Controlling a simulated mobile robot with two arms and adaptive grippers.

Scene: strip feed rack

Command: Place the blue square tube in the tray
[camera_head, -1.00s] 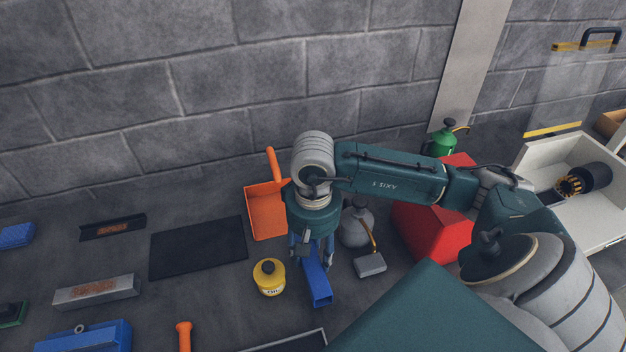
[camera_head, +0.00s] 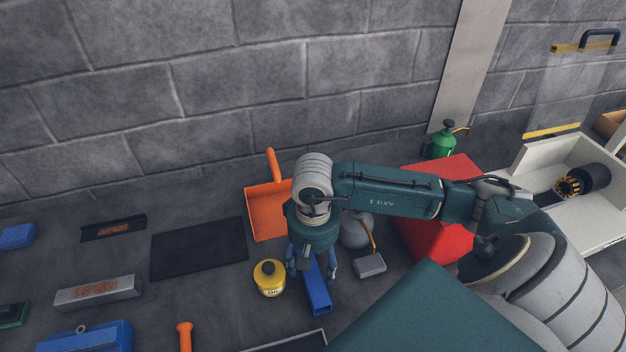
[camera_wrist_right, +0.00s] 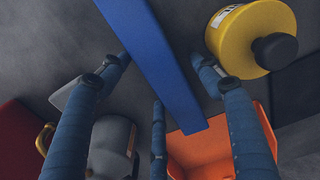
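The blue square tube (camera_head: 318,295) lies on the dark floor-like surface, between the yellow oil can and a small grey block. My right gripper (camera_head: 313,268) is over its far end, pointing down. In the right wrist view the tube (camera_wrist_right: 155,60) runs between the spread fingers of the right gripper (camera_wrist_right: 160,66), with a clear gap on its right side; I cannot tell whether the left finger touches it. A dark tray with a light rim (camera_head: 290,341) is cut off at the bottom edge. My left gripper is not in view.
The yellow oil can (camera_head: 269,278) stands close left of the tube. An orange dustpan (camera_head: 265,210), grey can (camera_head: 354,230), grey block (camera_head: 370,265) and red box (camera_head: 440,235) surround the gripper. A white open bin (camera_head: 590,212) is at right. A black mat (camera_head: 198,248) lies left.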

